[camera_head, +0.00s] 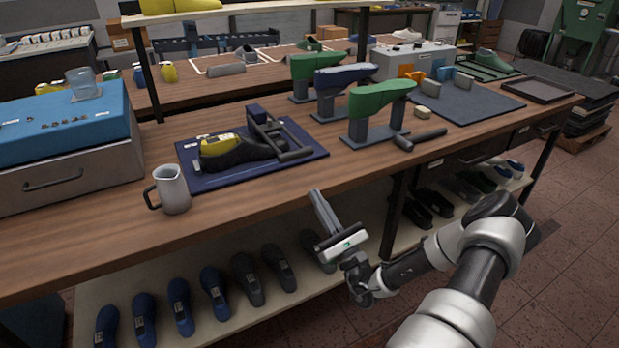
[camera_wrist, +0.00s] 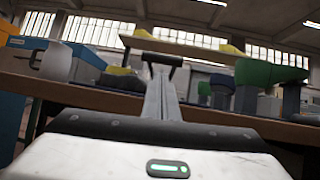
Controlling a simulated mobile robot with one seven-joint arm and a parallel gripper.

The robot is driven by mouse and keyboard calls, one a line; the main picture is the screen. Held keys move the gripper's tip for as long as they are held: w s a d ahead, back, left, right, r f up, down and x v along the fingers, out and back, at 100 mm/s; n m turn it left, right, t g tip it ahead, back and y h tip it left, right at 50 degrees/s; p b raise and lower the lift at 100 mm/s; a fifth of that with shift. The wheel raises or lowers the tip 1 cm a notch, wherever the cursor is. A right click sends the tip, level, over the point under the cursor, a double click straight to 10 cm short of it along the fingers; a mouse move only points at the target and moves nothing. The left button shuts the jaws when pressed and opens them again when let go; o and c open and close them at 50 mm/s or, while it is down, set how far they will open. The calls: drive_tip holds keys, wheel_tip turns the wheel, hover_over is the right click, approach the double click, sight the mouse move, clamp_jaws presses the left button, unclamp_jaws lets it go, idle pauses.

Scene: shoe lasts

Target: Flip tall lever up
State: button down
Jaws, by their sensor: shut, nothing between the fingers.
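A dark clamp device with a black shoe-shaped part and yellow piece (camera_head: 222,146) lies on a navy mat (camera_head: 308,139) on the bench. Its dark lever frame (camera_head: 270,130) has a bar across its near right end (camera_head: 294,155); which lever is the tall one I cannot tell for sure. In the wrist view a dark crossbar (camera_wrist: 162,58) shows beyond my fingertips, apparently on this device. My gripper (camera_head: 316,196) is in front of the bench edge, apart from the device, with its fingers together and empty. The fingers also show in the wrist view (camera_wrist: 161,78).
A grey mug (camera_head: 173,190) stands left of the mat, near the bench edge. Green and blue shoe lasts on stands (camera_head: 376,100) and a dark hammer-like tool (camera_head: 420,138) are at the right. A lower shelf (camera_head: 245,318) holds several shoe lasts.

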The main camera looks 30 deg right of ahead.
drive_tip(key=d+m+h, duration=0.1)
drive_tip(key=d+f+m+h, duration=0.1)
drive_tip(key=shift+s+f+h, duration=0.15)
drive_tip(key=shift+f+h, duration=0.1)
drive_tip(key=shift+h, duration=0.05)
drive_tip(key=b+x, duration=0.1)
drive_tip(key=x, duration=0.9)
drive_tip(key=shift+r, duration=0.1)
